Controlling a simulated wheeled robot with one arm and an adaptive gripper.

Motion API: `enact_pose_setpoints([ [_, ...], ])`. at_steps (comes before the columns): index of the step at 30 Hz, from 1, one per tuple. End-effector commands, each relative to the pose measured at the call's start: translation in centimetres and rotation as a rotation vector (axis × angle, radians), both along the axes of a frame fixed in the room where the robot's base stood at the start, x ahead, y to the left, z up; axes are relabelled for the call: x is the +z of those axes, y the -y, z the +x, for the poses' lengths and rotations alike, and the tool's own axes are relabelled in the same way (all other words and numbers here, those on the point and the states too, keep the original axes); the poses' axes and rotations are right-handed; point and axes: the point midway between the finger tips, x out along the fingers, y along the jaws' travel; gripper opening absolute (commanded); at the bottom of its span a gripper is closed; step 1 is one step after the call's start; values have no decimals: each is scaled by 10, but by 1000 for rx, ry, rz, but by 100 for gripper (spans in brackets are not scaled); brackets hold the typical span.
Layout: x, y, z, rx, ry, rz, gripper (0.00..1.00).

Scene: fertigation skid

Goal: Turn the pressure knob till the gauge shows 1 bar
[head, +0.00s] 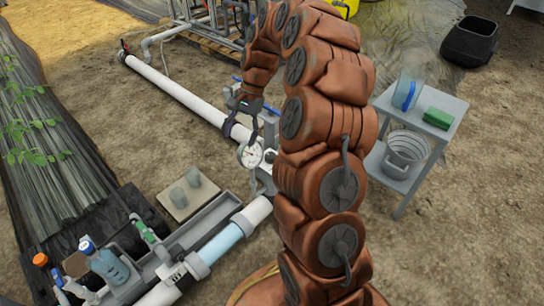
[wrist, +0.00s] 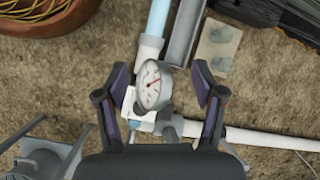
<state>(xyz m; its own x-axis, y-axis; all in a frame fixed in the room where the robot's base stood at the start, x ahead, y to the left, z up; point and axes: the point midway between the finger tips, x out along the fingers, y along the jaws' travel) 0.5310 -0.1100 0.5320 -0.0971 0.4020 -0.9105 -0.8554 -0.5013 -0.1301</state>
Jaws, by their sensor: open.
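The pressure gauge (head: 250,155) has a round white face and sits on the white pipe line near the picture's middle. In the wrist view the gauge (wrist: 153,86) shows a red needle, but its scale is too small to read. My gripper (head: 243,128) hangs over the pipe by the gauge. In the wrist view my gripper (wrist: 160,72) is open, with one dark finger on each side of the gauge and gaps between. I cannot make out the pressure knob for certain; grey and white fittings (wrist: 168,124) show below the gauge, partly near the fingers.
A grey stand (head: 455,105) with a green box and containers is at right. A grey trough (head: 205,228) and bottles (head: 108,265) are at lower left. Bare soil lies around the pipe (head: 180,92).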

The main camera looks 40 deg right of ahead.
Motion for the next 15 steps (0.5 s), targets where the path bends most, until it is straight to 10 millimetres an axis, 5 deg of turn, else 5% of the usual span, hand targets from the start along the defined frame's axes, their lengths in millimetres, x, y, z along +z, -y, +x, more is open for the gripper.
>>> enact_pose_setpoints([
  [9, -83, 106, 36, -373, -80, -18, 69],
  [15, -114, 150, 38, -519, -116, -38, 69],
])
